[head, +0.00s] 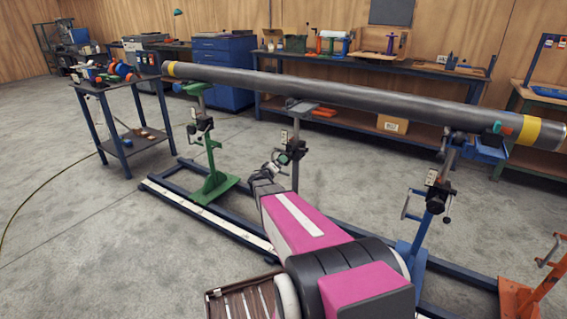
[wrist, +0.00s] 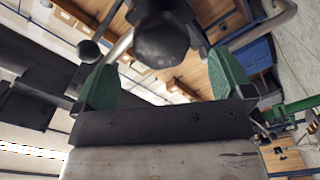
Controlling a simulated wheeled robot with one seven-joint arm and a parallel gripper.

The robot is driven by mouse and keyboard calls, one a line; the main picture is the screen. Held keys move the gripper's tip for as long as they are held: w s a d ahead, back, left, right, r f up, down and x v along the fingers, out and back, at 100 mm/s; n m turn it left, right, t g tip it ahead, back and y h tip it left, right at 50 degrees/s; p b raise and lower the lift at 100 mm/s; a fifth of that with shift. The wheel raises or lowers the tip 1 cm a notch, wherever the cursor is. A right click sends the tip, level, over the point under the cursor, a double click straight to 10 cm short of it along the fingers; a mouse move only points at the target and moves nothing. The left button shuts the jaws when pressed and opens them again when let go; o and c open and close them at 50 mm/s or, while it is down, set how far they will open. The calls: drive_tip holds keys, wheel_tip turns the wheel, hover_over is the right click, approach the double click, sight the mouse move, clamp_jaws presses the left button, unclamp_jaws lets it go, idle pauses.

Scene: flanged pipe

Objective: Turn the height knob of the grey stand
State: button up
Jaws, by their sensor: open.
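The grey stand (head: 296,172) stands in the middle of the row under the long pipe (head: 350,93).
A green stand (head: 212,165) is to the left and a blue stand (head: 425,215) to the right. Blue base rails (head: 215,223) run along the floor. A tool cart (head: 112,120) is at left. Open floor (head: 90,230) lies at the left front.

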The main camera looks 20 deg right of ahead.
drive_tip(key=shift+v, duration=1.65)
drive_tip(key=s+a+f+m+g+y, duration=0.1)
drive_tip(key=s+f+g+y, duration=0.2)
drive_tip(key=s, duration=0.5)
drive_tip(key=s+a+f+m+g+y, duration=0.1)
drive_tip(key=s+a+m+g+y, duration=0.1)
drive_tip(key=s+g, duration=0.45)
drive_tip(key=s+a+n+g+y, duration=0.1)
drive_tip(key=s+a+n+y, duration=0.1)
drive_tip(key=s+a+y, duration=0.7)
drive_tip(key=s+a, duration=0.4)
